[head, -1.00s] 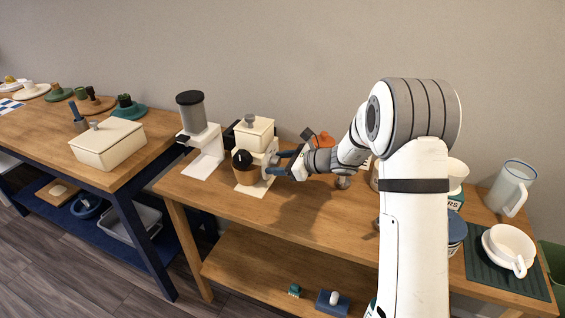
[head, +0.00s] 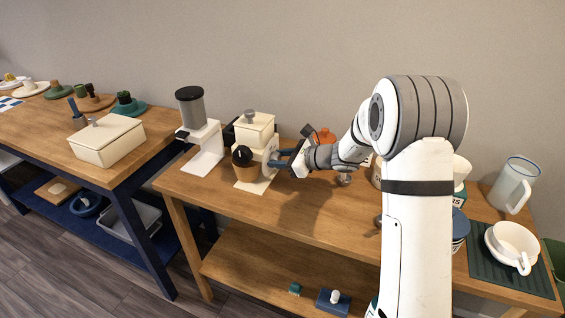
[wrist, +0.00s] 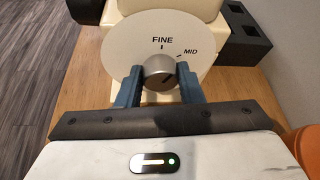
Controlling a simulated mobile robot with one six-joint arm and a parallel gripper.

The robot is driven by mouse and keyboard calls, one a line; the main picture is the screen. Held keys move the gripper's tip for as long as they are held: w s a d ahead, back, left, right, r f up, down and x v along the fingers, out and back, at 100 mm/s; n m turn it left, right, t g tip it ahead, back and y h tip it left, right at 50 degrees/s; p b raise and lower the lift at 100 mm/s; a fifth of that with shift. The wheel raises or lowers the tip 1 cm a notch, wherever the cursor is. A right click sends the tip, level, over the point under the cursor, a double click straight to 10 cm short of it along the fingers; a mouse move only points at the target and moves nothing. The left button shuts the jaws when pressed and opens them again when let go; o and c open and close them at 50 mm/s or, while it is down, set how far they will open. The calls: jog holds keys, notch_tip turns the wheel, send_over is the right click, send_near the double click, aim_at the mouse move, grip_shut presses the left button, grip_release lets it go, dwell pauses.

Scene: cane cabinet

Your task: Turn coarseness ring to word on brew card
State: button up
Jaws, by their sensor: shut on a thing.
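The cream grinder (head: 253,140) stands on the wooden bench with its round white dial (wrist: 118,45) facing my gripper. The dial reads FINE at the top, with a tick below it, and MID at the upper right. The grey coarseness ring (wrist: 158,68) is a round knob at the dial's centre. A dark mark shows on its lower right side. My gripper (wrist: 158,86) is shut on the ring, one blue finger on each side. In the head view my gripper (head: 283,160) reaches the grinder from the right. The lower dial is hidden by my gripper. I cannot make out a brew card.
A brown cup with a dark top (head: 243,160) is at the grinder's front. A white stand with a grey canister (head: 191,108) is to its left. An orange object (head: 322,136) sits behind my wrist. A black block (wrist: 243,42) is close right of the dial.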

jog(key=shift+s+a+f+n+b, duration=0.1)
jog(key=shift+f+n+b, duration=0.25)
jog(key=shift+b, duration=0.5)
jog(key=shift+r, duration=0.2)
jog(key=o, duration=1)
jog(key=shift+r, duration=0.1)
jog(key=shift+c, duration=0.2)
jog(key=v, duration=0.8)
